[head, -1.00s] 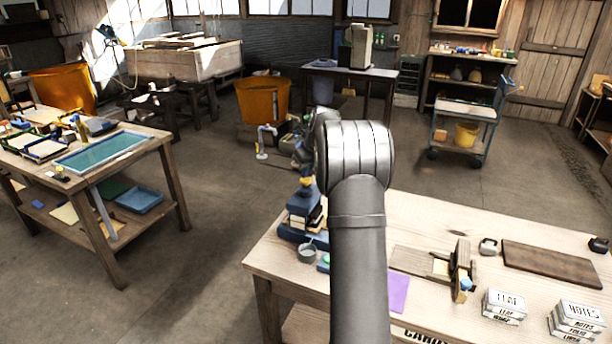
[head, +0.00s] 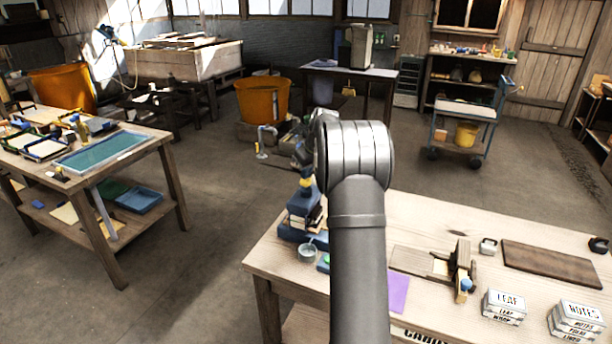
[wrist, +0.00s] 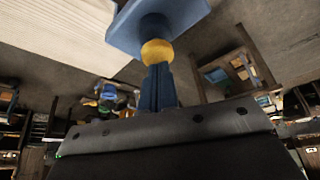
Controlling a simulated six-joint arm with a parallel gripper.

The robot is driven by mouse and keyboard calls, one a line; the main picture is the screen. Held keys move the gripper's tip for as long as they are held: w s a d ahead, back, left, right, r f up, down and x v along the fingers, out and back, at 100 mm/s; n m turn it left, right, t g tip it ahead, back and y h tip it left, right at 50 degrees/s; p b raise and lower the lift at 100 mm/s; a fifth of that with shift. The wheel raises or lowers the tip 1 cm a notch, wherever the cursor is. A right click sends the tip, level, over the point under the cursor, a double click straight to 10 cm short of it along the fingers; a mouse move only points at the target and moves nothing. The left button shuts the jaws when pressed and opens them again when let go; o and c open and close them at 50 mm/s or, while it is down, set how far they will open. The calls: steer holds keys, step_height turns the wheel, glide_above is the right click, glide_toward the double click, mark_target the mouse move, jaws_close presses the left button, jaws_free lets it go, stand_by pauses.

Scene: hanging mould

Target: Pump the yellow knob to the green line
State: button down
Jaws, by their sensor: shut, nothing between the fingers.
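The yellow knob (wrist: 157,52) is a small round ball at the end of a blue block (wrist: 160,22) in the wrist view. My gripper (wrist: 157,72) has its blue fingers together, empty, with the tips right at the knob; I cannot tell whether they press on it. In the head view the knob (head: 306,183) is a small yellow spot above the blue stand (head: 303,203) at the bench's left back corner. My gripper (head: 304,170) is just above it, partly hidden by my arm. I cannot make out the green line.
The wooden bench (head: 440,222) holds a small grey cup (head: 307,252), a purple sheet (head: 398,292), a wooden clamp-like piece (head: 462,268), a dark board (head: 550,263) and labelled boxes (head: 503,306). Open floor lies left of the bench.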

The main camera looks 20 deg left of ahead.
steer(key=shift+f, duration=0.4)
steer(key=shift+r, duration=1.1)
step_height(320, 180, up, 6)
